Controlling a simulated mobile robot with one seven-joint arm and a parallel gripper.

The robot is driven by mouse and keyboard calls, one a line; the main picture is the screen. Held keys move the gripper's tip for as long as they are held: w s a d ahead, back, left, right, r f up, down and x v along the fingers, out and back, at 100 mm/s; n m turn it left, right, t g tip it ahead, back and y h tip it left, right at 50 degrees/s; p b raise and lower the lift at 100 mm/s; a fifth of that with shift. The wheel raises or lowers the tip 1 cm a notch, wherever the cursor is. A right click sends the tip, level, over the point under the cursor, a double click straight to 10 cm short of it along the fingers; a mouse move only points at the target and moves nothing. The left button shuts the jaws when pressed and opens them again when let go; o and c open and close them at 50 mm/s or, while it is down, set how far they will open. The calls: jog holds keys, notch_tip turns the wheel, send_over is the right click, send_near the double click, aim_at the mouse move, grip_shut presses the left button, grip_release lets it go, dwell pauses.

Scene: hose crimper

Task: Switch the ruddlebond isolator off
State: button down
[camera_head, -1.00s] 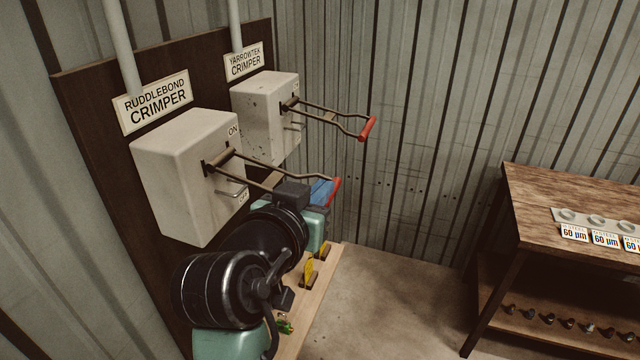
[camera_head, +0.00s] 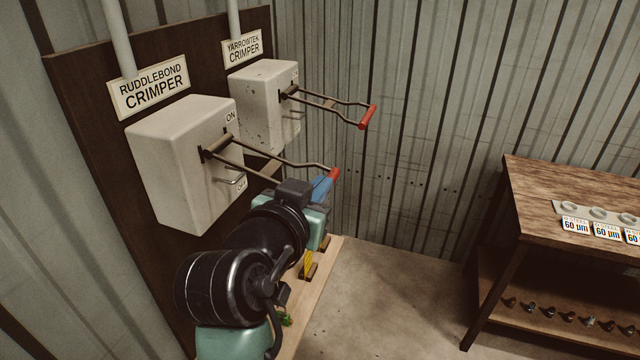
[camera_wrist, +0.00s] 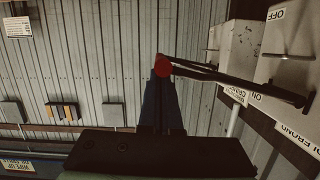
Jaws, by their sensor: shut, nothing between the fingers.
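The ruddlebond isolator (camera_head: 180,165) is a pale box under the "RUDDLEBOND CRIMPER" sign (camera_head: 148,86). Its side has ON above and OFF below. Its two-rod lever (camera_head: 285,164) sticks outward to a red grip (camera_head: 335,174). My gripper (camera_head: 323,188), with blue fingers, is shut and empty right beside the red grip and overlaps its lower end. In the wrist view the red grip (camera_wrist: 162,66) appears end-on at the tips of my gripper (camera_wrist: 160,85); I cannot tell whether they touch.
The yarrowtek isolator (camera_head: 264,102) hangs just beyond, its own red-gripped lever (camera_head: 367,117) sticking out at a similar angle. A wooden bench (camera_head: 310,290) lies below my arm. A wooden table (camera_head: 540,195) stands at the right, with clear floor between.

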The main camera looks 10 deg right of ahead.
jog(key=shift+a+f+m+b, duration=0.1)
jog(key=shift+f+m+b, duration=0.2)
jog(key=shift+f+b, duration=0.55)
jog(key=w+a+f+m+t+y+b, duration=0.1)
jog(key=w+a+f+m+b, duration=0.2)
jog(key=f+b, duration=0.8)
jog(key=w+a+f+m+b, duration=0.1)
jog(key=w+a+m+b, duration=0.1)
jog(key=a+b, duration=0.3)
jog(key=w+a+f+m+t+y+b, duration=0.1)
jog(key=w+a+f+m+b, duration=0.1)
jog(key=b, duration=0.6)
jog(key=shift+w+a+f+m+t+b, duration=0.35)
jog(key=shift+w+a+m, duration=0.45)
jog(key=shift+a, duration=0.75)
jog(key=shift+w+r, duration=0.1)
jog(key=shift+w, duration=0.05)
